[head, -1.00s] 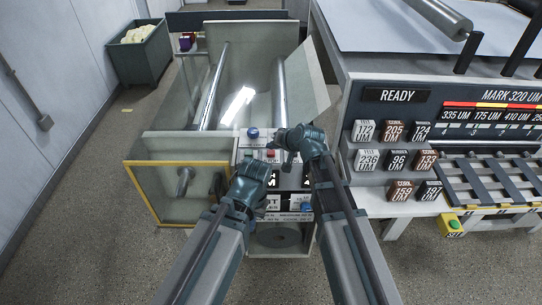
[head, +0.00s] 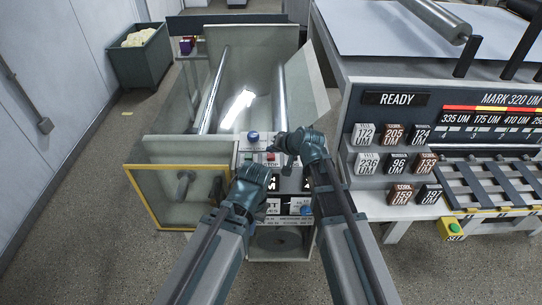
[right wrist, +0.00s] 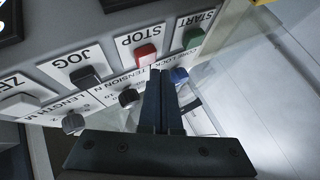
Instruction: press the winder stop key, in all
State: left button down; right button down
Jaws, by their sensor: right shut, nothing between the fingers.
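The winder's control panel shows in the right wrist view with a red STOP key (right wrist: 147,55) between a green START key (right wrist: 193,38) and a black JOG key (right wrist: 86,77). In the head view the red key (head: 271,157) sits on the winder's front panel. My right gripper (right wrist: 159,72) is shut and empty. Its fingertips show right beside the STOP key; I cannot tell whether they touch it. In the head view the right gripper (head: 284,144) is over the panel's right side. My left gripper (head: 252,172) is low in front of the panel; its jaws are hidden.
A blue-topped button (head: 252,135) stands at the panel's back. The coater with a READY display (head: 397,96) and labelled blocks stands to the right.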

aim_at(272, 158)
jog(key=shift+f, duration=0.1)
dwell(0.8)
jog(key=shift+f+b, duration=0.3)
jog(key=shift+b, duration=0.15)
jog(key=shift+f+b, duration=0.45)
dwell(0.5)
dwell(0.4)
jog(key=shift+r+p, duration=0.9)
notch_tip(272, 158, up, 5)
jog(key=p, duration=0.5)
